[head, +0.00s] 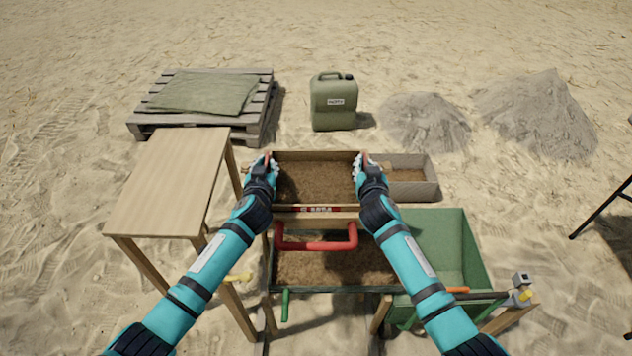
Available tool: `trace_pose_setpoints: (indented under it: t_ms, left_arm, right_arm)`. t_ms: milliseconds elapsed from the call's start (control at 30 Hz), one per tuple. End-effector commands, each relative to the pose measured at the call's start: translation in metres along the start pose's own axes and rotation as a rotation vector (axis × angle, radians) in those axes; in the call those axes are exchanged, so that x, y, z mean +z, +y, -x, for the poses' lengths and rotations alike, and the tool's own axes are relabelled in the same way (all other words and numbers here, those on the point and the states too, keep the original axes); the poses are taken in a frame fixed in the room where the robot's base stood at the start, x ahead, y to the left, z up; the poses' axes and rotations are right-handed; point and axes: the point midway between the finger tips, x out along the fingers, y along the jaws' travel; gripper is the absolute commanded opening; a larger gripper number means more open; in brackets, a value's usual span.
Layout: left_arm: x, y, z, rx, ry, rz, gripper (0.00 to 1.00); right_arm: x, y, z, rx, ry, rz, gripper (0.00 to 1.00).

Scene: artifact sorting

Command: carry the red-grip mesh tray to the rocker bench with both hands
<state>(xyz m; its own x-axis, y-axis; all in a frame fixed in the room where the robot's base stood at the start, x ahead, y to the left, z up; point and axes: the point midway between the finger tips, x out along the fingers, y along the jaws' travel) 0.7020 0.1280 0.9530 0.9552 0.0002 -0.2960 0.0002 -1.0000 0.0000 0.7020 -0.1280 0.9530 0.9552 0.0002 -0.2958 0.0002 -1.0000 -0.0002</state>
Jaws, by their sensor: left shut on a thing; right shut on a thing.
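The mesh tray (316,209) is a wooden-sided box holding brown soil, with a red-and-white label on its near wall. My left gripper (268,164) is shut on the red grip at its left side, and my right gripper (363,164) is shut on the red grip at its right side. The tray looks level. A wooden-framed bench (268,318) with soil in it shows below and nearer than the tray. A red U-shaped handle (318,246) shows in front of the tray; what it joins is unclear. The tray's mesh is hidden under soil.
A bare wooden table (172,180) stands at left, close to my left arm. A green bin (450,240) is at right.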

Motion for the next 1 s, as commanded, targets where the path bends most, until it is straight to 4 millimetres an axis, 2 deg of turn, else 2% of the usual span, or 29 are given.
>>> trace_pose_setpoints:
  t_ms: [267,633,1000]
  left_arm:
    - [-0.011,0.000,0.003,0.001,0.002,0.000,0.00]
    - [-0.048,0.000,0.015,0.000,0.002,0.000,0.00]
    - [-0.049,0.000,0.015,0.000,0.002,0.000,0.00]
  right_arm:
    - [-0.011,0.000,0.003,0.000,0.002,0.000,0.00]
    - [-0.048,0.000,0.015,0.000,0.001,0.000,0.00]
    - [-0.049,0.000,0.015,0.000,0.001,0.000,0.00]
